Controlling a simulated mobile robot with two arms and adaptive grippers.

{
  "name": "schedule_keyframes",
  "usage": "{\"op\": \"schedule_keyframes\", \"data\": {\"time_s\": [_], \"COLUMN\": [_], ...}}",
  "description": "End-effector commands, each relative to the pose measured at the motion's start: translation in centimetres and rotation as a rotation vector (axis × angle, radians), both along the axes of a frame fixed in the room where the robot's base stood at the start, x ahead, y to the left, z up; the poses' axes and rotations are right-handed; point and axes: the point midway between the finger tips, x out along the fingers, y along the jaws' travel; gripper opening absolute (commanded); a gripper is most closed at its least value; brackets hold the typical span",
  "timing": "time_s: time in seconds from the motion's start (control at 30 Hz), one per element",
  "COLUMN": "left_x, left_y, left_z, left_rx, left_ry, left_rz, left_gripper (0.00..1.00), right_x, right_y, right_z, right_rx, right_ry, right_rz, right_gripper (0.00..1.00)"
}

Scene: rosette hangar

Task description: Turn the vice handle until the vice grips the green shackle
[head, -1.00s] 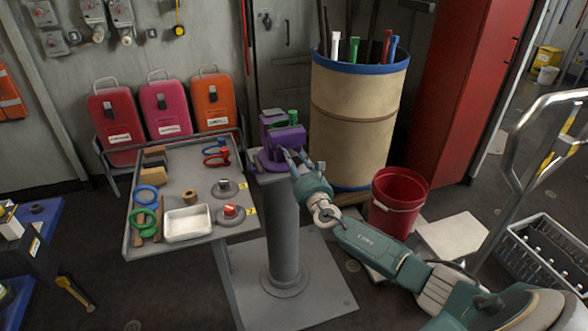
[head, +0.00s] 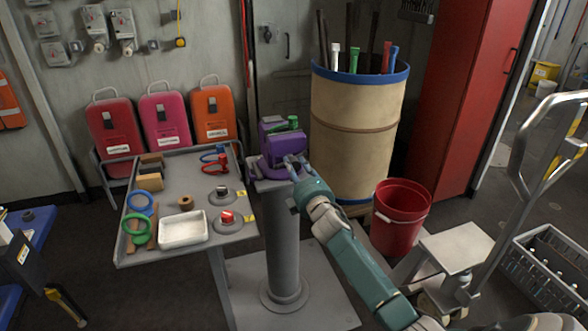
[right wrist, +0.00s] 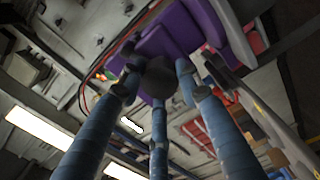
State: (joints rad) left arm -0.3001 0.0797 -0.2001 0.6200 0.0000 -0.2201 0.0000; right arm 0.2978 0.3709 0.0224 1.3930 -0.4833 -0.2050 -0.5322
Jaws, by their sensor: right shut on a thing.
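The purple vice (head: 284,148) stands on top of a grey pedestal (head: 282,230), right of the worktable. The green shackle (head: 287,124) shows at the top of the vice, by its jaws. I cannot tell whether the jaws touch it. My right gripper (head: 296,166) is at the vice's front right side. In the right wrist view its blue fingers close around a dark round knob, the end of the vice handle (right wrist: 160,78), with the purple vice (right wrist: 190,28) behind. The rest of the handle is mostly hidden. My left gripper is out of view.
The grey worktable (head: 180,256) holds a white tray (head: 183,229), blue, green and red shackles and wooden blocks. A tan drum (head: 357,125) stands close behind the vice. A red bucket (head: 400,212) and a white step stool (head: 455,245) are to the right.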

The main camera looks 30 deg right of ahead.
Motion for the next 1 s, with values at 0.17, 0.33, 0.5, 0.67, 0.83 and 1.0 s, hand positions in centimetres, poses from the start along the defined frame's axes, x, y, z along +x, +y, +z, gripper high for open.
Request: {"op": "schedule_keyframes", "data": {"time_s": [0.17,0.33,0.5,0.67,0.83,1.0], "left_x": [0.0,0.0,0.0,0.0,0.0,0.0], "left_y": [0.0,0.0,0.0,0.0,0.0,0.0], "left_z": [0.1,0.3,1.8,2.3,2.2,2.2], "left_rx": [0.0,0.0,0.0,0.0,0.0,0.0], "left_ry": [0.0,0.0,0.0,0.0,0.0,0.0], "left_rz": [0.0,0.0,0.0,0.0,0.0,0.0], "left_gripper": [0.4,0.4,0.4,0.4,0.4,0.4], "right_x": [0.0,0.0,0.1,0.2,0.2,0.2], "right_y": [-0.1,-0.1,0.0,-0.1,-0.1,-0.1], "right_z": [0.1,0.2,0.5,0.2,0.2,0.2], "right_rx": [0.064,0.109,0.553,0.796,0.805,0.801], "right_ry": [-0.015,-0.026,-0.133,-0.193,-0.197,-0.196], "right_rz": [-0.001,-0.001,-0.002,-0.001,0.001,0.001], "right_gripper": [0.0,0.0,0.0,0.0,0.0,0.45]}}
